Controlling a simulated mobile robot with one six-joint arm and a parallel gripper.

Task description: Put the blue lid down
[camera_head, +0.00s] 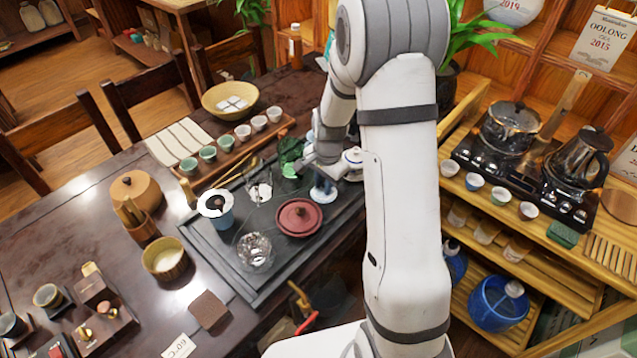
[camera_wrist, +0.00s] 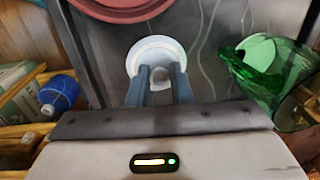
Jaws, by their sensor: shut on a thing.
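The blue lid shows as a pale blue-white disc (camera_wrist: 157,58) in the wrist view, with a small knob between my fingertips. In the head view the lid (camera_head: 323,194) is small, at the right side of the dark tea tray (camera_head: 262,282). My gripper (camera_wrist: 161,80) is shut on its knob; in the head view the fingers (camera_head: 323,177) reach down to it. The fingers cover part of the lid. I cannot tell whether the lid touches the tray.
A green glass vessel (camera_wrist: 265,70) stands on the other side. A glass pot (camera_head: 255,250) and a blue cup (camera_head: 224,218) are farther left on the tray.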

